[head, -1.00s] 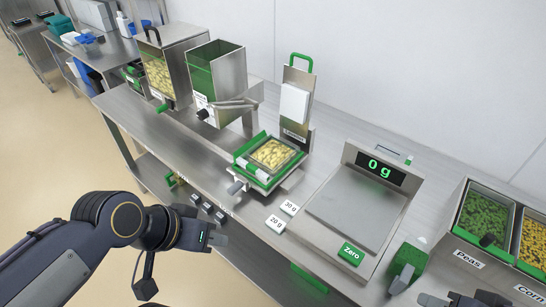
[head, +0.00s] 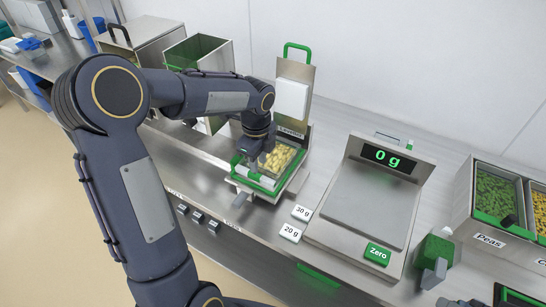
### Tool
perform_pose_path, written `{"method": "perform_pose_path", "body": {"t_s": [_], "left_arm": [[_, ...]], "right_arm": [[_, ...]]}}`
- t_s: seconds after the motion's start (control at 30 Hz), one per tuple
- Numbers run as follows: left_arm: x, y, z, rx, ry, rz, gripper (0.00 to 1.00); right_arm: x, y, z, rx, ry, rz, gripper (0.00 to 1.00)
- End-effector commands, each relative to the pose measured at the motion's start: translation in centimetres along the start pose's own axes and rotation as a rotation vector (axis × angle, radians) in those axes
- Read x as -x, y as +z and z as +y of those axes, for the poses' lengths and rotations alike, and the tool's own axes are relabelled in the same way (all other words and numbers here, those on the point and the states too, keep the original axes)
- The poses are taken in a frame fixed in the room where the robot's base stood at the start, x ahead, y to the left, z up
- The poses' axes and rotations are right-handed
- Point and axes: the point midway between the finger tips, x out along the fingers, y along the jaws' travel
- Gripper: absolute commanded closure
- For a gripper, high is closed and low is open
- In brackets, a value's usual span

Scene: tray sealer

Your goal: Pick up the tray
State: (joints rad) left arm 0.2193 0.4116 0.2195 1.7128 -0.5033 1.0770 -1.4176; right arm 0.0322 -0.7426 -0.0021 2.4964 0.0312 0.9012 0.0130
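The tray (head: 285,157) is a small clear container filled with pale yellow pieces. It sits in the green-edged holder (head: 267,184) of the sealer, below the raised sealer lid (head: 294,85) with its green handle. My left gripper (head: 252,160) points down at the tray's left edge. Its fingers are small and partly hidden by the wrist, so I cannot tell whether they are open or touching the tray. My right gripper (head: 436,275) shows only in part at the lower right, near a green block; its fingers are unclear.
A scale (head: 371,205) reading 0 g stands right of the sealer, with 20 g and 30 g weights (head: 302,213) beside it. Bins of peas (head: 494,196) and corn are at the far right. Two metal hoppers (head: 201,55) stand behind my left arm.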

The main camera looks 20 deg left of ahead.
Motion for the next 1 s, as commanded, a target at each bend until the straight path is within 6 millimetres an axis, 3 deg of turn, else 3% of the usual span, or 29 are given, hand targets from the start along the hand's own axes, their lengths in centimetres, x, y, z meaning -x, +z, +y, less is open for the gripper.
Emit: {"method": "perform_pose_path", "body": {"t_s": [0.4, 0.67, 0.9, 1.0], "left_arm": [[-5.5, 0.2, 0.4, 0.003, 0.002, 0.001, 0.73], [-5.8, 0.2, 0.4, 0.004, -0.001, 0.001, 0.73], [-5.8, 0.2, 0.4, 0.004, -0.001, 0.001, 1.00], [-5.8, 0.2, 0.4, 0.004, -0.002, 0.001, 1.00]], "right_arm": [[0.0, 0.0, 0.0, 0.000, 0.000, 0.000, 0.64], [0.0, 0.0, 0.0, 0.000, 0.000, 0.000, 0.64], [0.0, 0.0, 0.0, 0.000, 0.000, 0.000, 0.64], [0.0, 0.0, 0.0, 0.000, 0.000, 0.000, 0.64]]}}
